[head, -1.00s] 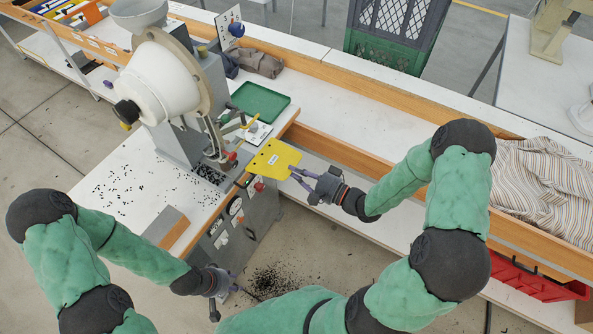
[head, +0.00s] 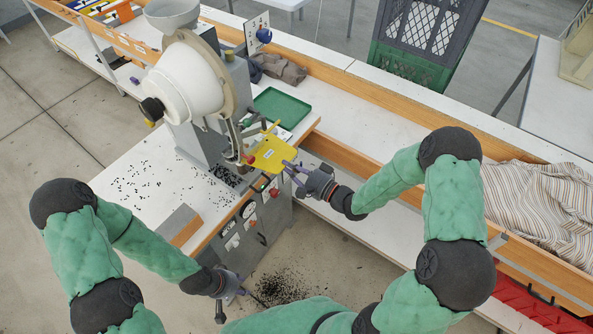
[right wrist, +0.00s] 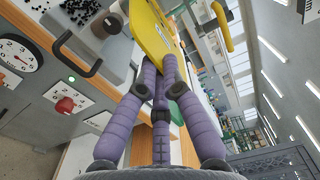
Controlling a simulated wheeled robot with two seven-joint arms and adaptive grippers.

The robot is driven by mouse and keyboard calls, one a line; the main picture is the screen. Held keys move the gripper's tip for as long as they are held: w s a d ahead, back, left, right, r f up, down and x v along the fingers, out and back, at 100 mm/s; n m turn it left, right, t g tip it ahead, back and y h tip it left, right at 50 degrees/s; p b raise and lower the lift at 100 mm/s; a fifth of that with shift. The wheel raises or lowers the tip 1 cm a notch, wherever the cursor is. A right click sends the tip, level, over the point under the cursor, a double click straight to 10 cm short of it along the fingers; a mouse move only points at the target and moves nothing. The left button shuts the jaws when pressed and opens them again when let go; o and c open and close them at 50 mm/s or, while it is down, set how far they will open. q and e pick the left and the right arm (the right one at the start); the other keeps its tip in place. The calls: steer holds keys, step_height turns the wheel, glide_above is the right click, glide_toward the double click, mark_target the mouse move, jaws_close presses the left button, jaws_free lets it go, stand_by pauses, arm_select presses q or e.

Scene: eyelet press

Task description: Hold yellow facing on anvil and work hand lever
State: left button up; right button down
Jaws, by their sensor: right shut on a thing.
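The yellow facing (head: 274,154), a flat sheet with a white label, is level at the right side of the press (head: 196,82). My right gripper (head: 290,168) is shut on its right edge. In the right wrist view the purple fingers (right wrist: 162,80) pinch the yellow facing (right wrist: 150,30). The facing's left edge reaches the red-tipped part under the press head; the anvil is hidden, so I cannot tell if they touch. A yellow-handled lever (head: 270,128) stands just behind the facing. My left gripper (head: 236,293) is empty, fingers apart, low in front of the press cabinet.
A green tray (head: 281,106) lies behind the facing. A grey block (head: 178,224) sits at the table's front edge. Black bits are scattered on the table and floor. The cabinet front (head: 262,215) carries dials and a red knob. Striped cloth (head: 540,205) lies at the right.

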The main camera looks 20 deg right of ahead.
mark_target(275, 157)
arm_select(q)
steer(key=shift+f+b, duration=0.3)
steer(key=shift+f, duration=0.05)
arm_select(e)
steer(key=shift+x, duration=2.6)
steer(key=shift+w+a+f, duration=0.1)
steer(key=shift+w, duration=0.05)
arm_select(q)
steer(key=shift+f, duration=0.25)
arm_select(e)
steer(key=shift+f, duration=0.15)
arm_select(q)
jaws_close()
stand_by(0.9)
